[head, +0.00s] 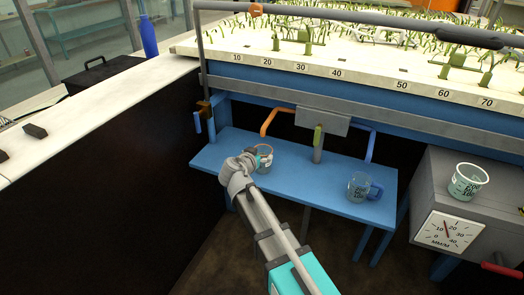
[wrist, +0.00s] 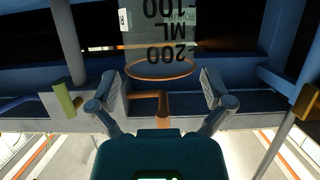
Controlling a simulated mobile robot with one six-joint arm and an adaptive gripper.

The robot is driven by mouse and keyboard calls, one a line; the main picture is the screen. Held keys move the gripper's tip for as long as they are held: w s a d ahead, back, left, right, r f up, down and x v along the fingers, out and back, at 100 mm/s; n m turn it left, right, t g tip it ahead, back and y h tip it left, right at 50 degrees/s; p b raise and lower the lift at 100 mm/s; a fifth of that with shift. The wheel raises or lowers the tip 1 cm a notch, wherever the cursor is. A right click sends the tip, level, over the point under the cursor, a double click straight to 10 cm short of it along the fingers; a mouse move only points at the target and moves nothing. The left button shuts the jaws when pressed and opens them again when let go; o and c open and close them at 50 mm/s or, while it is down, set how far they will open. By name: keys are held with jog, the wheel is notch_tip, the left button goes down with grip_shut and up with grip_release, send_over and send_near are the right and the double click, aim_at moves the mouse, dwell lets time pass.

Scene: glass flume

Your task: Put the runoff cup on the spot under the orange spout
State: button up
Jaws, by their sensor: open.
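A clear cup (head: 265,160) with markings stands upright on the blue shelf, below the open end of the orange spout (head: 280,112). In the wrist view, which is upside down, the cup (wrist: 160,35) shows an orange rim and large figures. The orange spout (wrist: 164,104) shows close to that rim. My gripper (head: 250,157) is at the cup's left side in the head view. Its two fingers (wrist: 162,88) are spread apart, one to each side of the cup's rim in the picture. I cannot tell whether they touch it. The shelf spot beneath the cup is hidden.
A clear mug with a blue handle (head: 358,187) stands on the blue shelf (head: 318,201) to the right, near a blue spout (head: 370,146). Another marked cup (head: 467,181) stands on a grey box with a dial (head: 449,232). A planted tray (head: 340,72) overhangs the shelf.

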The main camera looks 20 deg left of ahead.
jog(key=p+v, duration=0.2)
jog(key=v, duration=0.7)
jog(key=shift+p, duration=0.3)
